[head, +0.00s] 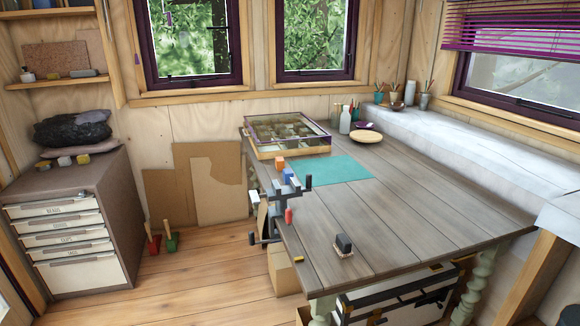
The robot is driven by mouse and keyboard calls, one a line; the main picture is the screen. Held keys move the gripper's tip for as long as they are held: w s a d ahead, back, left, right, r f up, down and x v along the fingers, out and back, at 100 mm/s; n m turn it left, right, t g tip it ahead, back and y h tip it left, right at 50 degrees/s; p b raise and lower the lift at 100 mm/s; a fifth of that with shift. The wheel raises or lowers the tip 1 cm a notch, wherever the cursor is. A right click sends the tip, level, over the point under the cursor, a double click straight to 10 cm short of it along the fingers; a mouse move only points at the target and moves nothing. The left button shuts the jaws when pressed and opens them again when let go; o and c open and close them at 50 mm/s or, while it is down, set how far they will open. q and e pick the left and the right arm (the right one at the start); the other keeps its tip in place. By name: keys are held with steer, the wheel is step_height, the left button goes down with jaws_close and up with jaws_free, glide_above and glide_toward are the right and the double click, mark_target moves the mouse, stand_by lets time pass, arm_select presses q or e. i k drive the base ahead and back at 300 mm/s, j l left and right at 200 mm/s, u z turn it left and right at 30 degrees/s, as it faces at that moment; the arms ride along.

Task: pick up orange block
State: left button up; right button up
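The orange block (280,162) is small and stands near the left edge of the wooden table (400,218), beside the teal mat. A blue block (287,174) is just in front of it and overlaps it in the picture. A grey and black clamp-like fixture (287,197) sits at the table's left edge, close in front of both blocks. The lower parts of the blocks are partly hidden. I see neither my left nor my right gripper in the head view.
A teal mat (333,169) lies right of the blocks. A glass-topped wooden case (262,150) stands behind them. A small red object (288,215) and a dark block (344,243) are nearer. The table's right half is mostly clear. A drawer cabinet (110,210) stands left.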

mark_target(280, 164)
steer(key=i+j+z, duration=0.1)
steer(key=z, duration=0.4)
steer(key=i+j+z, duration=0.2)
steer(key=z, duration=0.3)
steer(key=i+j+z, duration=0.1)
steer(key=j+z, duration=0.15)
steer(key=z, duration=0.25)
steer(key=i+j+z, duration=0.15)
steer(key=j+z, duration=0.25)
steer(key=j, duration=0.7)
steer(key=j+z, duration=0.35)
steer(key=j, duration=0.7)
steer(key=i, duration=0.05)
